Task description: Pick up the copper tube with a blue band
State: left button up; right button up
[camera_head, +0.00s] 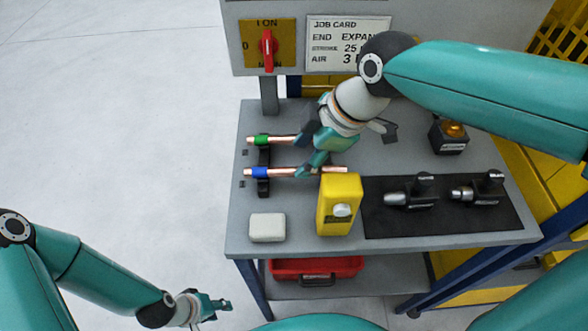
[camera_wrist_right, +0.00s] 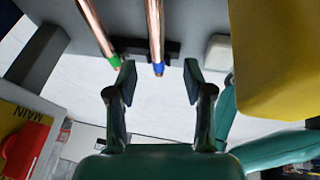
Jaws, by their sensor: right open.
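The copper tube with a blue band (camera_head: 283,172) lies on a black rest on the table, its blue end to the left. In the right wrist view this tube (camera_wrist_right: 155,30) runs between the fingertips, with its blue end between them. A second copper tube with a green band (camera_head: 283,140) lies parallel behind it; its green end is near the left fingertip in the wrist view. My right gripper (camera_head: 306,153) is open over the tubes and hides parts of them. Whether it touches either is unclear. My left gripper (camera_head: 221,304) is low at the left, away from the table; its jaws are too small to judge.
A pale block (camera_head: 267,228) lies at the front left. Two tools (camera_head: 411,196) lie on a dark mat at the right. A panel with a red switch (camera_head: 268,48) rises behind.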

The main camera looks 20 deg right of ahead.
aim_at(295, 169)
jog(key=f, duration=0.2)
jog(key=w+f, duration=0.1)
jog(key=f, duration=0.2)
jog(key=shift+w+a+f, duration=0.25)
jog(key=shift+w+f, duration=0.15)
jog(key=shift+w+a+f, duration=0.15)
jog(key=shift+a+f, duration=0.05)
jog(key=shift+f, duration=0.1)
grip_shut()
